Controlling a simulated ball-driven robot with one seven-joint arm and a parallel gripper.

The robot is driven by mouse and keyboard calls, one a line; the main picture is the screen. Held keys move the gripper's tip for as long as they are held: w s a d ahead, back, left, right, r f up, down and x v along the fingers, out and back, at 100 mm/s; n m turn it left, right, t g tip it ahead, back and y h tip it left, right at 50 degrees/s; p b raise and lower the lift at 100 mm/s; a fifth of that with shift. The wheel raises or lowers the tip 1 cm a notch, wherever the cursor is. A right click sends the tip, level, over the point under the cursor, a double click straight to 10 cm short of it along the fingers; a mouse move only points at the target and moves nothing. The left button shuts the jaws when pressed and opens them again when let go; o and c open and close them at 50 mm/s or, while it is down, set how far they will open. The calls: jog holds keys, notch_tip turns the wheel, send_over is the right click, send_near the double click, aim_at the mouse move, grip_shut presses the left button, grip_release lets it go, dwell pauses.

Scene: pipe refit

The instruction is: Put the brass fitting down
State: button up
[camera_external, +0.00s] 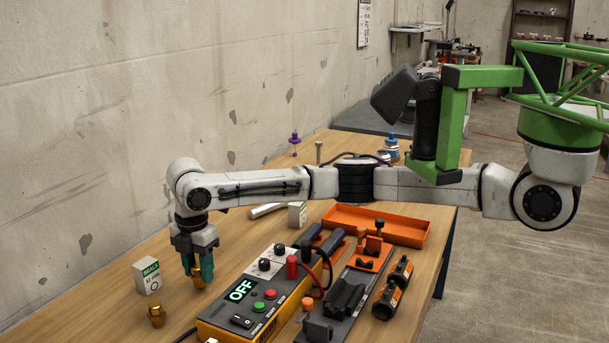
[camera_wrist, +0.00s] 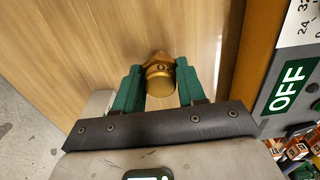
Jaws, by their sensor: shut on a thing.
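A brass fitting (camera_external: 197,281) is between the teal fingertips of my gripper (camera_external: 198,270), low over the wooden table (camera_external: 120,297). In the wrist view the brass fitting (camera_wrist: 160,78) has a rounded end facing the camera, with the teal fingers of my gripper (camera_wrist: 160,84) closed on its two sides. I cannot tell whether its underside touches the table. A second brass fitting (camera_external: 156,316) stands on the table, in front and to the left.
A white and green box marked SEALS (camera_external: 148,278) stands left of my gripper. A yellow control box (camera_external: 228,325) with an OFF display is close on the right. An orange tray (camera_external: 405,232) and black-orange cylinders (camera_external: 386,303) are farther right. Bare wood lies around the held fitting.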

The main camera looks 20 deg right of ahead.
aim_at(198, 265)
jog(key=shift+f, duration=0.3)
jog(key=o, duration=1.1)
jog(key=shift+f, duration=0.1)
notch_tip(198, 265, up, 12)
jog(key=p, duration=0.2)
